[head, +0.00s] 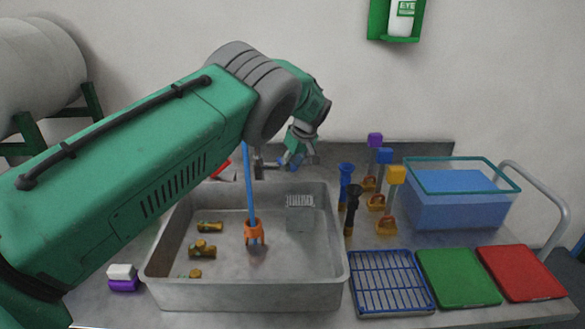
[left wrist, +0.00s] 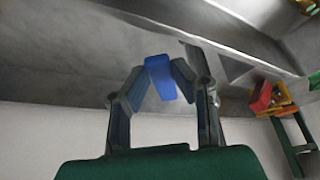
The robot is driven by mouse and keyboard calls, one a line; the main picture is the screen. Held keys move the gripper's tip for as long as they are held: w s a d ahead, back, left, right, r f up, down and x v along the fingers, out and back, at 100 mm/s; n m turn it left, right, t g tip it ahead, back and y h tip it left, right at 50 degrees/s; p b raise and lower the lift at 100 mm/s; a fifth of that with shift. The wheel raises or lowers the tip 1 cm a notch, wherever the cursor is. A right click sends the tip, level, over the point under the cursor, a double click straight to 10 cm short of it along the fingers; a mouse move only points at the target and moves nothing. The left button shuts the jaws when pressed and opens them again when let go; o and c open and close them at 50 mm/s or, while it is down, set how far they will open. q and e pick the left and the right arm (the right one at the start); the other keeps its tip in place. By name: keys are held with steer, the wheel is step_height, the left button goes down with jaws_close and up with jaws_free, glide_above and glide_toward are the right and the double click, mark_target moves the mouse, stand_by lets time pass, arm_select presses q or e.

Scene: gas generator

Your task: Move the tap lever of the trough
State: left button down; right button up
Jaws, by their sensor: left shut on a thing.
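The trough (head: 240,293) is a grey metal basin in the middle of the bench. Behind its back rim is a grey tap part (head: 258,166), partly hidden by my arm. My left gripper (head: 290,162) is above the back of the trough, its fingers pointing down. In the left wrist view, its two fingers (left wrist: 162,88) are closed around a bright blue lever (left wrist: 160,78), which sits between the fingertips. In the head view the lever is hard to tell from the fingers. My right gripper is not in view.
In the trough are brass fittings (head: 202,250), a grey basket (head: 300,215) and an orange claw (head: 254,231) on a blue rod. Coloured valves (head: 385,200) and a clear blue bin (head: 458,200) stand right. A blue rack (head: 390,284), green tray (head: 457,278) and red tray (head: 520,272) lie in front.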

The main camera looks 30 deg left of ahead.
arm_select(q)
steer(key=shift+a, duration=0.1)
steer(key=c, duration=1.4)
jaws_free()
steer(key=shift+w, duration=0.1)
steer(key=shift+o, duration=0.2)
steer(key=shift+w+a+f, duration=0.15)
steer(key=shift+a+f, duration=0.05)
steer(key=v, duration=1.1)
steer(key=shift+r, duration=0.4)
steer(key=shift+d, duration=0.1)
steer(key=shift+r, duration=0.1)
